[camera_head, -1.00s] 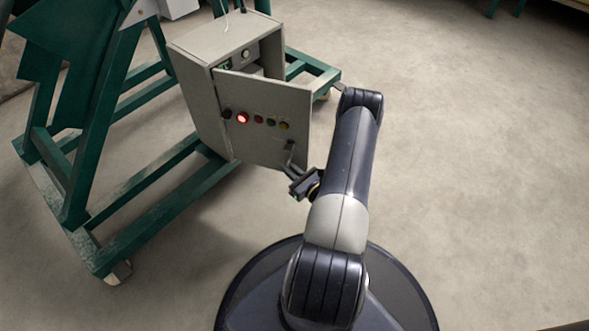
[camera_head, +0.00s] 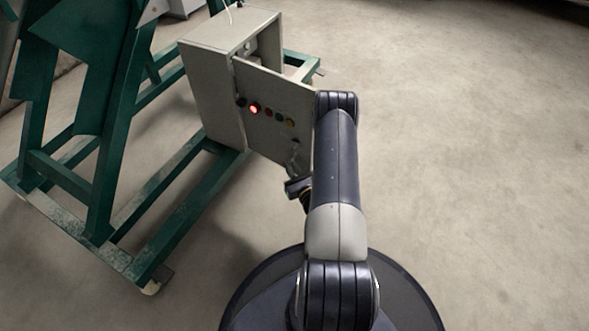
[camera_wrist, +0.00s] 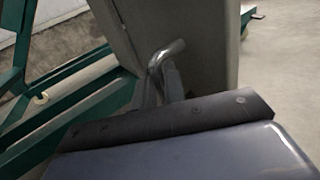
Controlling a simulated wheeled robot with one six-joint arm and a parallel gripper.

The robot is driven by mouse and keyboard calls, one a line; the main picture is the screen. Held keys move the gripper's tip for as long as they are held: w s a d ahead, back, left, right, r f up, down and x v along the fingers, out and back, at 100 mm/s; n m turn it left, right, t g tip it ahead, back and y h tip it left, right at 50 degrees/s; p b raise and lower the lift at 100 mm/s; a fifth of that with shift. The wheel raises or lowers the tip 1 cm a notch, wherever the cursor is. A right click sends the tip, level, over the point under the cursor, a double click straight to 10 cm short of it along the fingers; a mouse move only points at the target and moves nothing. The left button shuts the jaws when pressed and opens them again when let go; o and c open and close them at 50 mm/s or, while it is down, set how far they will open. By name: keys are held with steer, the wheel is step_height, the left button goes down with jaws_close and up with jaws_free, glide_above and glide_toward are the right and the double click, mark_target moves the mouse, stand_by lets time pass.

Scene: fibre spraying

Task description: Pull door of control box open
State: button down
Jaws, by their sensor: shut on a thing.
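The control box (camera_head: 212,105) is a grey cabinet on a green frame. Its door (camera_head: 277,88) stands partly open, hinged on the left, with a lit red button and several other coloured buttons on its face. My gripper (camera_head: 292,170) is at the lower right part of the door, shut on the door handle. In the wrist view the bent metal handle (camera_wrist: 163,58) rises in front of the grey door (camera_wrist: 205,60), with my gripper (camera_wrist: 160,88) around its lower part.
The green wheeled frame (camera_head: 185,198) carries the box and spreads to the left and front. My arm covers the door's right edge in the head view. The concrete floor (camera_head: 460,150) to the right is clear.

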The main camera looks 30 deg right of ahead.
steer(key=shift+w+a+r, duration=0.1)
steer(key=shift+w+a, duration=0.1)
steer(key=c, duration=1.5)
jaws_free()
steer(key=shift+s+d, duration=0.1)
steer(key=shift+s, duration=0.05)
